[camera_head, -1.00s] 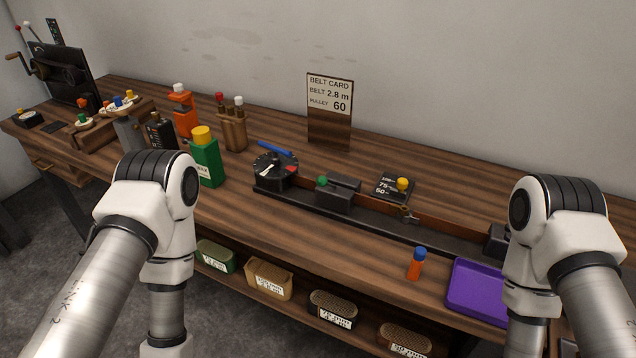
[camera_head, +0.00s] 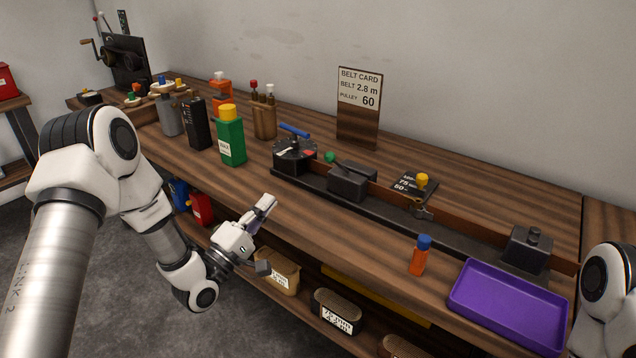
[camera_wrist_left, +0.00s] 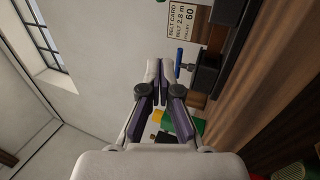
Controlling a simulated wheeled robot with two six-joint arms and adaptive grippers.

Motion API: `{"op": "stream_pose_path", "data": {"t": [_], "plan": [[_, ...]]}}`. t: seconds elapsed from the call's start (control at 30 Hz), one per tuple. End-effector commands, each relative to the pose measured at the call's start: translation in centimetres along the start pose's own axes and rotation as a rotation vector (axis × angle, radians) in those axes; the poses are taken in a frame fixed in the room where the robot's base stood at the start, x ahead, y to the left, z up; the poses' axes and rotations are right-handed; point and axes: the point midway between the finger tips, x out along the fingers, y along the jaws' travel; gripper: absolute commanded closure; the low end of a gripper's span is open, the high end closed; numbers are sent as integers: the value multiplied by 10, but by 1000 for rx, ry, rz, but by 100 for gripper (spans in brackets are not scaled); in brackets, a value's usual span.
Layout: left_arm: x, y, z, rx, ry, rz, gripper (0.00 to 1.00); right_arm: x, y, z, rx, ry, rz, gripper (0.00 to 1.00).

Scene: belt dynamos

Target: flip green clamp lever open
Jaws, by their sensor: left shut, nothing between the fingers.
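The green clamp lever (camera_head: 332,157) shows as a green knob with a dark arm, lying over the top of a black clamp block (camera_head: 351,183) on the long dark rail. My left gripper (camera_head: 266,202) is in front of the bench's front edge, left of and nearer than the clamp, touching nothing I can see. In the left wrist view its two fingers (camera_wrist_left: 153,70) are together and empty.
A round black dial unit (camera_head: 294,158) with a blue handle (camera_head: 294,130) stands left of the clamp. A green bottle (camera_head: 231,142) stands further left. An orange cylinder with a blue cap (camera_head: 419,258) and a purple tray (camera_head: 508,306) are front right. The belt card (camera_head: 359,100) stands behind.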

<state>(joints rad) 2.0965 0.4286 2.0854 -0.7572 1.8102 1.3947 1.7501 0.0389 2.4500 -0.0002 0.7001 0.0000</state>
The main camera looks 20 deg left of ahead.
Motion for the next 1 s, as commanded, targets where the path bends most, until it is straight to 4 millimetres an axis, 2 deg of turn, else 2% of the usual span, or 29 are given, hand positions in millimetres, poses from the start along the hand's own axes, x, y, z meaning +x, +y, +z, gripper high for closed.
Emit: {"op": "stream_pose_path", "data": {"t": [0.23, 0.37, 0.47, 0.8, 1.0], "plan": [[2, 1, 1, 1, -1, -3, 100, -2, 0, 0, 1, 0, 0, 45], [11, 2, 1, 3, -2, -4, 100, -5, 0, 0, 1, 0, 0, 45], [27, 2, 2, 4, -5, -4, 100, -9, 0, 0, 1, 0, 0, 45], [102, 2, 2, 4, -4, -3, 100, -26, 0, 0, 1, 0, 0, 45], [124, 1, 24, 1, -3, -6, 100, -34, 0, 0, 1, 0, 0, 45]]}}
